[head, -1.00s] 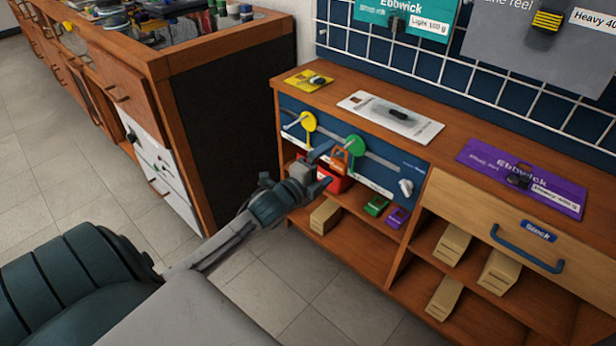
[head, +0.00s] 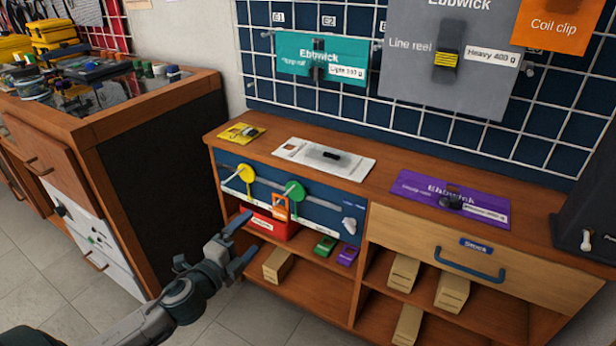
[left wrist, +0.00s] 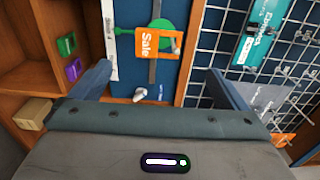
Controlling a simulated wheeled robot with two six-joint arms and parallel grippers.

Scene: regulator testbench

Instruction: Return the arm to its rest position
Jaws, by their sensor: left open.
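My left gripper (head: 232,262) is open and empty in the head view. It hangs in front of the shelf unit, low and left of the regulator panel (head: 330,212). In the left wrist view its two fingers (left wrist: 165,85) stand wide apart with nothing between them. The blue panel with a green disc (left wrist: 168,28) and an orange "Sale" tag (left wrist: 150,44) shows beyond them. The head view shows the yellow disc (head: 247,173), the green disc (head: 294,190) and the orange tag (head: 280,207). My right gripper is not in view.
The shelf unit holds a red box (head: 268,226), a green box (head: 325,245), a purple box (head: 347,255) and several cardboard boxes (head: 278,265). The drawer with a blue handle (head: 470,265) is shut. A wooden cabinet (head: 165,190) stands at left. Open floor (head: 240,318) lies below the gripper.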

